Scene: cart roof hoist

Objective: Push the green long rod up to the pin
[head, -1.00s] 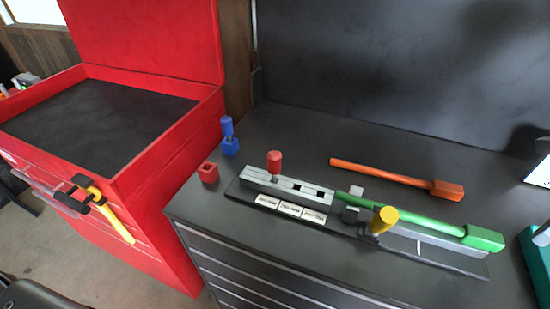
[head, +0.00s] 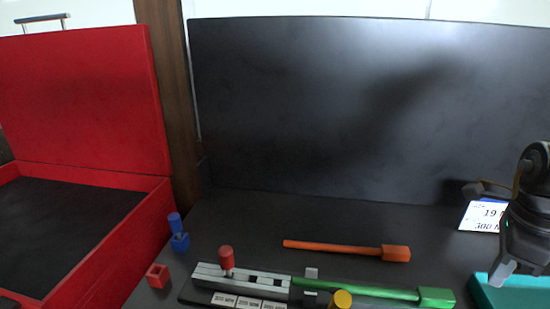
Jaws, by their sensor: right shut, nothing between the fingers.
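The green long rod (head: 375,291) lies along the track, its thick square head at the right. Its left end meets the right end of the grey slotted block (head: 270,284). A red-topped pin (head: 226,258) stands upright in that block's left part. A yellow knob (head: 340,299) stands in front of the rod and hides part of the track. My right gripper (head: 502,273) is at the right edge, pointing down, shut and empty. It is over the teal tray, right of the rod's head and apart from it. My left gripper is not in view.
An orange rod (head: 340,248) lies behind the green one. A blue pin in its block (head: 179,242) and a red hollow block (head: 158,275) stand at left. The teal tray (head: 520,297) and a white printed card (head: 478,216) are at right. A red open chest (head: 110,235) borders the left.

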